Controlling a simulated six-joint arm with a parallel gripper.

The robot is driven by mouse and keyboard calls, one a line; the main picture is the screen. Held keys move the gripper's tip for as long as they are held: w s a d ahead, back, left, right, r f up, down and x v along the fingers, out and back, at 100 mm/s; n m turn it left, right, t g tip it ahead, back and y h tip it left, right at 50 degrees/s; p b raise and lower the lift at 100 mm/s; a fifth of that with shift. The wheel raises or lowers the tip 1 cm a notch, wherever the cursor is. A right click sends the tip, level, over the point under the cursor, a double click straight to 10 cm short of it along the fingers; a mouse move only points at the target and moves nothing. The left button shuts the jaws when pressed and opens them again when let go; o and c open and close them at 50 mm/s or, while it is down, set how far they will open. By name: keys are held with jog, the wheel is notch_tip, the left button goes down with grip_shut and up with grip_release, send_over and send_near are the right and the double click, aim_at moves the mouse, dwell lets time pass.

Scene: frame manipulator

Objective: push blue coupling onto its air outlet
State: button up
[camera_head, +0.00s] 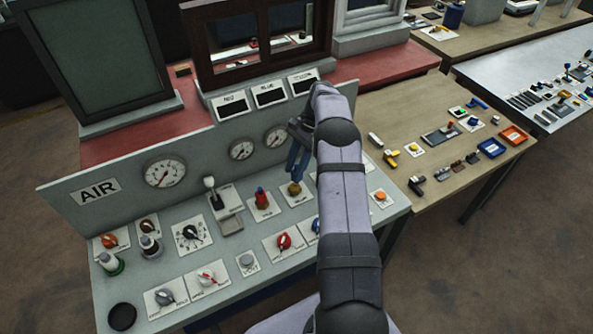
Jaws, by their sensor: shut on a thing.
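My gripper (297,168) reaches down over the sloping grey panel and is shut on a blue piece, which I take to be the blue coupling (295,160). The coupling is small here and hard to tell apart from the fingers. Just below it, a brass-coloured air outlet (294,188) stands on a white label plate. The coupling is close above the outlet; whether they touch I cannot tell. My arm covers the panel just to the right of the outlet.
A red fitting (261,198) stands on the plate to the left of the outlet. A lever block (224,207) is further left. Gauges (242,149) line the upright back board behind. Several knobs, including a red one (284,241), are nearer the front.

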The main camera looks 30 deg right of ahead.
jog(key=m+t, duration=0.1)
jog(key=m, duration=0.3)
jog(key=w+m+t, duration=0.1)
jog(key=m, duration=0.1)
jog(key=shift+d+r+t, duration=0.1)
jog(key=shift+r+t, duration=0.2)
jog(key=shift+r, duration=0.05)
jog(key=m, duration=0.3)
jog(key=m+t+h, duration=0.1)
jog(key=shift+w+r+m, duration=0.1)
jog(key=shift+w+m, duration=0.2)
jog(key=shift+w, duration=0.05)
jog(key=shift+w+d+r+m+t+h, duration=0.2)
jog(key=shift+m+h, duration=0.5)
jog(key=shift+m, duration=1.25)
jog(key=shift+w+d+f+m+t+h, duration=0.15)
jog(key=shift+m+t+h, duration=0.4)
jog(key=shift+m, duration=1.45)
jog(key=shift+w+r+m+t+h, duration=0.2)
jog(key=shift+m+h, duration=0.65)
jog(key=shift+m, duration=1.1)
jog(key=shift+f, duration=0.15)
jog(key=shift+f, duration=0.15)
jog(key=shift+f+b, duration=1.1)
jog(key=shift+f, duration=1.65)
